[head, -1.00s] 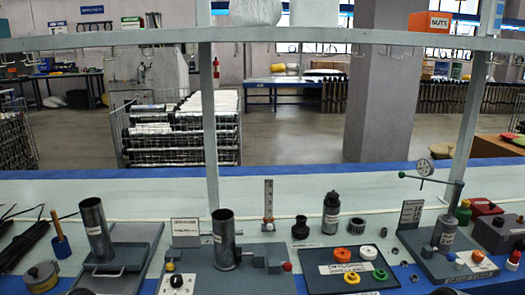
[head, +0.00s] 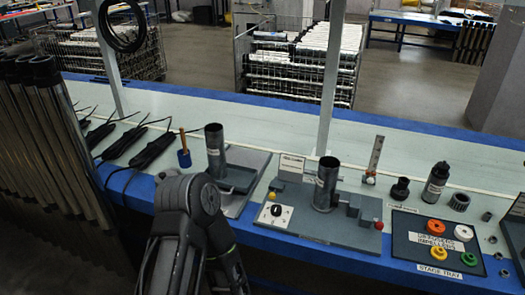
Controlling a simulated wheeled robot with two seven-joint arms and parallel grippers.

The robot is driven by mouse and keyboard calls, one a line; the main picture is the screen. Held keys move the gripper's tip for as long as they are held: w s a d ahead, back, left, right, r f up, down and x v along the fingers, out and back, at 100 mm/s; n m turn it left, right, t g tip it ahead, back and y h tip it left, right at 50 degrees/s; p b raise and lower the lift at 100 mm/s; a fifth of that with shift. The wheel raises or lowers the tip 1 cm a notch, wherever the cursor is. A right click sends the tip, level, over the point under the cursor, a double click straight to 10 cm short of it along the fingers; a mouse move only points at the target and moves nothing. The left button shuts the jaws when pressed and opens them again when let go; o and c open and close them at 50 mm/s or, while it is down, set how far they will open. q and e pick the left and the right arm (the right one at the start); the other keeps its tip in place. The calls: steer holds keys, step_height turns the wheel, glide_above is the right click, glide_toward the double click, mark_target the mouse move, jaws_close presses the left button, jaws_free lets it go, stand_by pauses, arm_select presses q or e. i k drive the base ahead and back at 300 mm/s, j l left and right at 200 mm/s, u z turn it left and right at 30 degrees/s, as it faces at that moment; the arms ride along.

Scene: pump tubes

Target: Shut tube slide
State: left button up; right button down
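A grey metal tube (head: 214,155) stands upright on a dark slide plate (head: 255,160) at the left station, and my arm hides the plate's front part. A second labelled tube (head: 326,185) stands upright on a grey fixture base (head: 345,232) to its right, beside grey blocks. Which of these stations is the tube slide, and how far it is open, I cannot tell. One of my arms rises from the bottom, left of centre, in front of the left station. Its gripper fingers do not show. No other gripper shows.
A rack of dark tubes (head: 50,140) stands at far left. A shelf post (head: 329,90) rises behind.

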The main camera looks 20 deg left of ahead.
mark_target(238, 178)
steer(key=j+z, duration=0.5)
steer(key=j, duration=0.85)
